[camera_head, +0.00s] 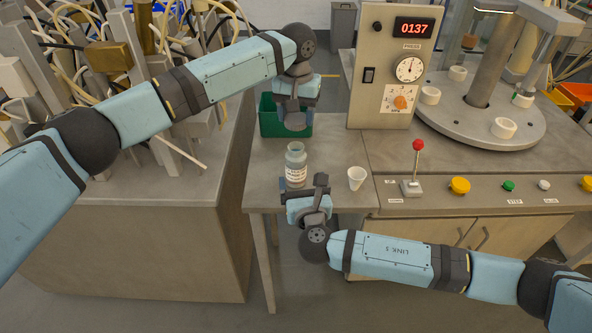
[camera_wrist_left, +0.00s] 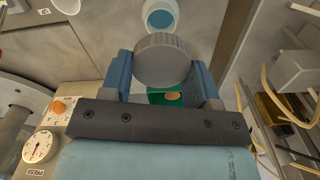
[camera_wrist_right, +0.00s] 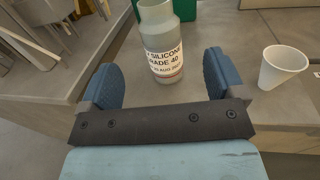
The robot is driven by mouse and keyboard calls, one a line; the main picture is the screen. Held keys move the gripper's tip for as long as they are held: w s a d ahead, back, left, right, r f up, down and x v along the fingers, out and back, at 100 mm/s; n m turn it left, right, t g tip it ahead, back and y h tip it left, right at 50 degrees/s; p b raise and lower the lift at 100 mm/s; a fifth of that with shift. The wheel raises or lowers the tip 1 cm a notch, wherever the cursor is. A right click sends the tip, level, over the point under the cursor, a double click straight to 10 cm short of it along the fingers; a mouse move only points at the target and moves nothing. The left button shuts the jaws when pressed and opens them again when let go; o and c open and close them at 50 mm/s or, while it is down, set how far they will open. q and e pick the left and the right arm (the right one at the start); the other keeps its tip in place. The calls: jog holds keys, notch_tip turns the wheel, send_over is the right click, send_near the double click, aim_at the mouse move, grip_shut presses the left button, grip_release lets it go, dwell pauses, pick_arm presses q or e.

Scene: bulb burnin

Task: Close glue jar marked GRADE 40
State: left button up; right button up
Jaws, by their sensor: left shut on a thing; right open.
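The glue jar (camera_head: 296,168) stands upright and uncapped on the bench. Its label reads SILICONE GRADE 40 in the right wrist view (camera_wrist_right: 165,60). Its open mouth and bluish inside show in the left wrist view (camera_wrist_left: 160,18). My left gripper (camera_head: 295,118) is shut on a grey ridged lid (camera_wrist_left: 162,60), held above and behind the jar, apart from it. My right gripper (camera_wrist_right: 160,80) is open and low on the jar's near side, with its fingers spread to either side of the jar's line; no finger visibly touches it.
A white cup (camera_head: 356,178) stands right of the jar. A green bin (camera_head: 270,128) is behind it, under my left gripper. A control box (camera_head: 382,70) and a round turntable machine (camera_head: 485,120) stand to the right. A red-knobbed lever (camera_head: 414,170) rises near the bench front.

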aim_at(298, 164)
jog(key=w, duration=0.3)
jog(key=w+a, duration=0.1)
jog(key=w, duration=0.4)
jog(key=shift+w+a, duration=0.2)
jog(key=shift+w, duration=0.15)
jog(key=c, duration=1.4)
pick_arm(q)
jog(key=shift+f, duration=2.55)
pick_arm(e)
jog(key=shift+o, duration=0.2)
pick_arm(q)
jog(key=shift+f, duration=0.85)
jog(key=shift+f, duration=0.55)
